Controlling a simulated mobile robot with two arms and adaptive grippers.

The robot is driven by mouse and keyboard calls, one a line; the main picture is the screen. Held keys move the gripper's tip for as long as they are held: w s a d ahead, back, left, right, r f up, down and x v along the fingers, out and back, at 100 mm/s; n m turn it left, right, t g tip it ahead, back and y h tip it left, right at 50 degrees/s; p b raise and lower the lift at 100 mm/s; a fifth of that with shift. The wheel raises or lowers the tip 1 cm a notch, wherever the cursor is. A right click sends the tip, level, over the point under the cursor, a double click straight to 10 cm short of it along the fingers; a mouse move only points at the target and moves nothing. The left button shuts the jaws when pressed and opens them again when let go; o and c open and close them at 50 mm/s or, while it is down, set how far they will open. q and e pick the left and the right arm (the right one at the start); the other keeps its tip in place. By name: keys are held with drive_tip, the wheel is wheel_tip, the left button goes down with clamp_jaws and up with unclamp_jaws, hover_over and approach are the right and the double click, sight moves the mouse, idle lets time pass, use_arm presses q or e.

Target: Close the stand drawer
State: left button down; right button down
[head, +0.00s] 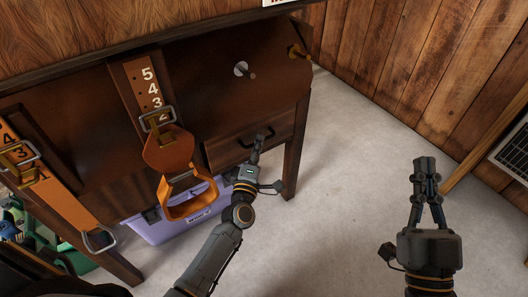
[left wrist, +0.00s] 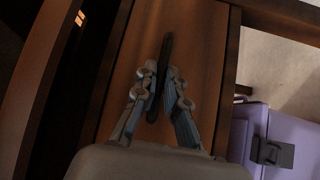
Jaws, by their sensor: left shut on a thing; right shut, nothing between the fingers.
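The brown wooden stand (head: 215,60) fills the upper left of the head view. Its drawer (head: 222,152) is low at the stand's right end, beside the right front leg. The dark bar handle (head: 268,134) is on the drawer front. My left gripper (head: 257,145) is shut on the handle; the left wrist view shows its fingers (left wrist: 164,82) on both sides of the handle (left wrist: 166,48), against the drawer front (left wrist: 200,60). I cannot tell how far the drawer stands out. My right gripper (head: 425,163) is shut and empty, over the floor to the right.
A lilac box (head: 150,230) with dark latches is under the stand; it also shows in the left wrist view (left wrist: 285,125). Orange numbered straps (head: 140,85) and a stirrup-like loop (head: 190,207) hang in front. Pegs (head: 243,70) project above the drawer. Floor (head: 345,170) to the right is clear.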

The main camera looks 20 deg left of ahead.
use_arm(q)
drive_tip(key=shift+w+a, duration=0.1)
drive_tip(key=shift+a, duration=0.05)
drive_tip(key=c, duration=1.6)
unclamp_jaws()
drive_tip(key=shift+o, duration=1)
drive_tip(key=shift+w, duration=0.1)
drive_tip(key=s+d+f, duration=0.1)
drive_tip(key=s, duration=1.1)
drive_tip(key=shift+f, duration=0.3)
drive_tip(key=shift+d, duration=0.1)
